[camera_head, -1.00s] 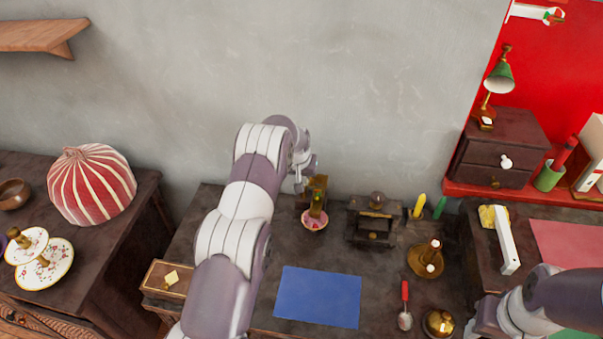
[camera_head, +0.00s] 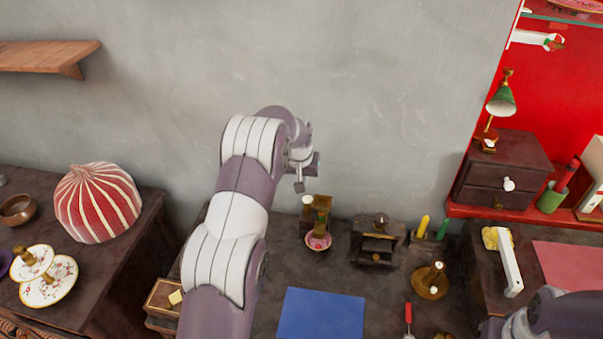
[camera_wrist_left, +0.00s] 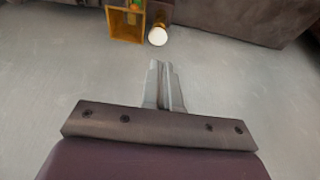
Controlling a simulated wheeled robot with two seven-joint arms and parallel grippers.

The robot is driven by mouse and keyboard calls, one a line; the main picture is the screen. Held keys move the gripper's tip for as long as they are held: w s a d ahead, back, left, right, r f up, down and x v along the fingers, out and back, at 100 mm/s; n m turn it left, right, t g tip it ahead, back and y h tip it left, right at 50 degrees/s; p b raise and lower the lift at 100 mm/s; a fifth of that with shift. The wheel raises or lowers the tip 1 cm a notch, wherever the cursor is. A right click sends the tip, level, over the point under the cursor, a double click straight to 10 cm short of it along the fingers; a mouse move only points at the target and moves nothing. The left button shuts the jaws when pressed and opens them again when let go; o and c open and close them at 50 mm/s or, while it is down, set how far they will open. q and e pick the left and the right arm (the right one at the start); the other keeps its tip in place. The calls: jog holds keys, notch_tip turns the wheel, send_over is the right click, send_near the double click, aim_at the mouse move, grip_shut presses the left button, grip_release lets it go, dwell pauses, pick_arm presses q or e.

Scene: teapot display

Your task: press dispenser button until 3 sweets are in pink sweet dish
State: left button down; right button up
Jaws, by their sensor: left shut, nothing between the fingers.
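The dispenser (camera_head: 322,207) is a small brown and gold box at the back of the middle table, against the wall. A white round button (camera_head: 307,201) is at its left side. The pink sweet dish (camera_head: 318,242) sits right in front of it; its contents are too small to count. My left gripper (camera_head: 299,186) is shut and empty, just above and apart from the button. In the left wrist view, the shut fingertips (camera_wrist_left: 165,64) point toward the white button (camera_wrist_left: 158,36), beside the dispenser's wooden box (camera_wrist_left: 127,25). My right gripper is out of view.
A small dark wooden stand (camera_head: 378,240) is right of the dish. A blue mat (camera_head: 320,314) lies in front. A yellow candle-like object (camera_head: 423,226) and a brass holder (camera_head: 430,282) stand further right. The grey wall (camera_head: 400,110) is close behind my left gripper.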

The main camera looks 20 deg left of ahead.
pick_arm(q)
jog(key=v, duration=0.3)
jog(key=shift+r, duration=0.15)
jog(key=shift+w, duration=0.1)
dwell(0.8)
